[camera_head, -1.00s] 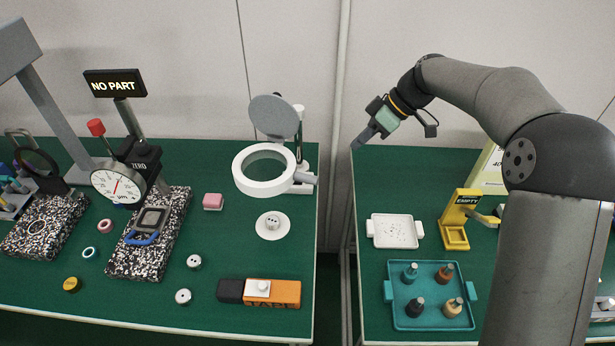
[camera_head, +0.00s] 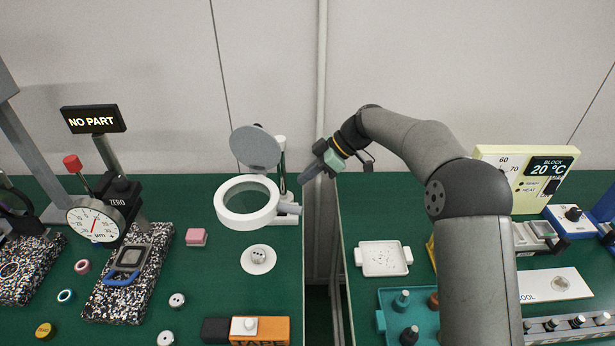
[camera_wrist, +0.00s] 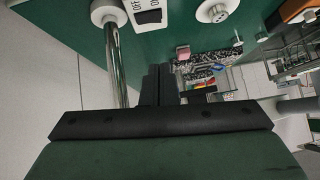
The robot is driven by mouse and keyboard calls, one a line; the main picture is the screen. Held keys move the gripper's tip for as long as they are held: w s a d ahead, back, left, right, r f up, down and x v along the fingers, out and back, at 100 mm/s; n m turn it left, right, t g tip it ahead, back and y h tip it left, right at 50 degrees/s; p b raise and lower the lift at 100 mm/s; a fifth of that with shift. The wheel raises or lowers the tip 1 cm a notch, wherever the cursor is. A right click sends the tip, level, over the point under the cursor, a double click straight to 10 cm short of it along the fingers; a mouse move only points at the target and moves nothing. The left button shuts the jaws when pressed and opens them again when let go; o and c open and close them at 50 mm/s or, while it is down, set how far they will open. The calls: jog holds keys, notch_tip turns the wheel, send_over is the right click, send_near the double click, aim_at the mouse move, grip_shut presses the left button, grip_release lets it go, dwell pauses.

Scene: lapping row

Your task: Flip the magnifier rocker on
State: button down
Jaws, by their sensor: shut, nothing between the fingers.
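The magnifier (camera_head: 272,210) has a white ring head, a raised grey round cover and an upright post near the right edge of the left bench. In the wrist view, its metal post (camera_wrist: 114,65) stands left of my fingers. A white switch plate with lettering and a black rocker (camera_wrist: 149,17) shows at the top of that view; I cannot tell its position. The rocker is not clear in the head view. My gripper (camera_head: 304,177) is shut and empty, close to the right of the post. In the wrist view, its fingers (camera_wrist: 160,70) point up below the rocker, apart from it.
A white disc with a socket-like centre (camera_head: 259,260) and a pink block (camera_head: 196,237) lie on the green bench. A gauge stand (camera_head: 95,220) is further left. A gap separates the benches; a white tray (camera_head: 384,259) and teal tray (camera_head: 381,322) are on the right bench.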

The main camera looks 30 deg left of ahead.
jog(key=p+x, duration=0.1)
jog(key=x, duration=0.6)
jog(key=shift+s+f, duration=0.1)
jog(key=shift+f, duration=0.05)
notch_tip(320, 180, down, 2)
jog(key=shift+d+f, duration=0.15)
jog(key=shift+f, duration=0.65)
jog(key=shift+f, duration=0.1)
jog(key=f+b, duration=0.1)
jog(key=b, duration=0.2)
jog(key=shift+s+d, duration=0.1)
jog(key=shift+r, duration=0.3)
